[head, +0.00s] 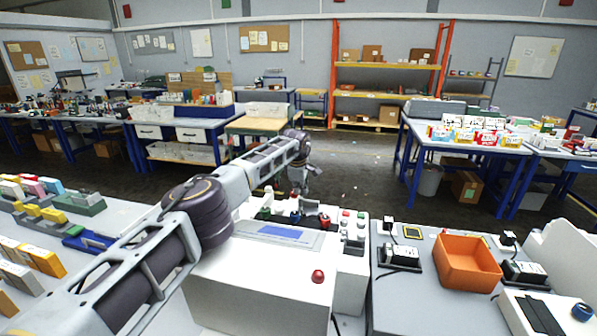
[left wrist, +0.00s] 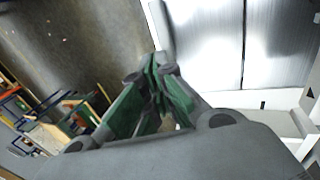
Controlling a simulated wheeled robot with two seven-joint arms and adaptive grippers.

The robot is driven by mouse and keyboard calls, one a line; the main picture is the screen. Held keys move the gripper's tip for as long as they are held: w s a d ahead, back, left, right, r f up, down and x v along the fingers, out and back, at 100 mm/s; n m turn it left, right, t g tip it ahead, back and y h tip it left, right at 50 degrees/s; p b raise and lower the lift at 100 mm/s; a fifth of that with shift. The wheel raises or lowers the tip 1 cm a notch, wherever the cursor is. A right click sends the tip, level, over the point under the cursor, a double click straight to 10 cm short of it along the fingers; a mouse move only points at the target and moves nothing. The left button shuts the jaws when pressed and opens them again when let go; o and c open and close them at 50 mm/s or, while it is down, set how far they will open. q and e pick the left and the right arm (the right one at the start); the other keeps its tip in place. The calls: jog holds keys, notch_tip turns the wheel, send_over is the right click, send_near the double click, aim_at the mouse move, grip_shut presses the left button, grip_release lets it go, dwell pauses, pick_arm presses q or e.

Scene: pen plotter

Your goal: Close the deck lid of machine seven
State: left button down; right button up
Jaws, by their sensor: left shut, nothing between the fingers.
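A white machine (head: 262,275) with a blue screen and a red button stands in the middle of the head view, partly covered by my left arm. I cannot read a number on it or pick out its deck lid for certain. My left gripper (head: 303,188) is beyond the back edge of this machine. In the left wrist view, the green fingers of my left gripper (left wrist: 155,66) are shut and empty. A shiny metal surface (left wrist: 205,45) with a dark seam and a white edge lies to their right, apart in the picture. My right gripper is not in view.
Colored pens and caps (head: 308,208) stand along the machine's back. To its right, an orange bin (head: 466,262) and black devices (head: 400,257) sit on a grey top. Trays of colored blocks (head: 38,214) lie at left. Open floor (head: 365,170) stretches behind.

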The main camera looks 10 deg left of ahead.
pick_arm(q)
jog(key=shift+s+r, duration=0.25)
jog(key=shift+r, duration=0.1)
jog(key=v, duration=0.9)
jog(key=shift+r, duration=0.1)
dwell(0.4)
notch_tip(320, 180, up, 10)
jog(key=p, duration=1)
dwell(0.5)
